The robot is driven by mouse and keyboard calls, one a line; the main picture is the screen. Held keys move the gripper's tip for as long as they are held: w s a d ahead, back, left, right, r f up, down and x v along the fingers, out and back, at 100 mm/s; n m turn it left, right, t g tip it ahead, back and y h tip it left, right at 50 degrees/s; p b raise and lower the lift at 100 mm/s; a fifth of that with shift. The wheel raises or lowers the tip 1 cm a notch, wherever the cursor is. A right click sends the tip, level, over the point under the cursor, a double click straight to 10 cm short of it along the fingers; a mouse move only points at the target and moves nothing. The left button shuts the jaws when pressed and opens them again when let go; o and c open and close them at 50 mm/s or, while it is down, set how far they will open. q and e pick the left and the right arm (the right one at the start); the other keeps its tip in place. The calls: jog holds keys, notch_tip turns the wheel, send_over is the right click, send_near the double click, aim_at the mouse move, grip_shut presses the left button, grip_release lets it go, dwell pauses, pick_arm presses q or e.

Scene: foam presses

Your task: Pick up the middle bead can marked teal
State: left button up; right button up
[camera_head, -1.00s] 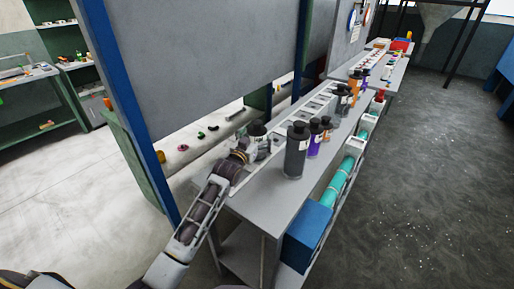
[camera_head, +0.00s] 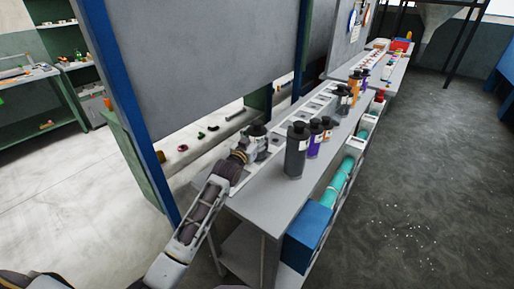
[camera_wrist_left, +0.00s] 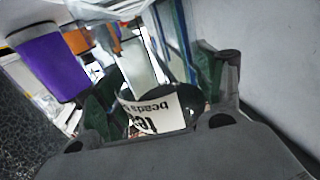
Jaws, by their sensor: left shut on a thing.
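The held bead can is dark with a white label (camera_wrist_left: 158,112). The label shows upside down with "beads" and the letters "te"; the rest is hidden. In the head view the dark top of this can (camera_head: 257,129) shows at the near left edge of the bench, beside the rack strip. My left gripper (camera_wrist_left: 155,90) is shut around the can, one finger on each side. It also shows in the head view (camera_head: 246,149), partly hidden by its own wrist. I cannot tell whether the can's base touches the bench. My right gripper is not in view.
A large dark bottle (camera_head: 296,152) stands right of my left gripper, with a purple bottle (camera_head: 315,136) behind it. More bottles stand farther along the grey bench (camera_head: 262,199). A grey panel with a blue post (camera_head: 134,113) rises on the left. A blue box (camera_head: 307,224) sits below.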

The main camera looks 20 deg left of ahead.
pick_arm(q)
jog(key=shift+r, duration=0.9)
notch_tip(320, 180, up, 26)
jog(key=p, duration=0.1)
jog(key=shift+r, duration=0.15)
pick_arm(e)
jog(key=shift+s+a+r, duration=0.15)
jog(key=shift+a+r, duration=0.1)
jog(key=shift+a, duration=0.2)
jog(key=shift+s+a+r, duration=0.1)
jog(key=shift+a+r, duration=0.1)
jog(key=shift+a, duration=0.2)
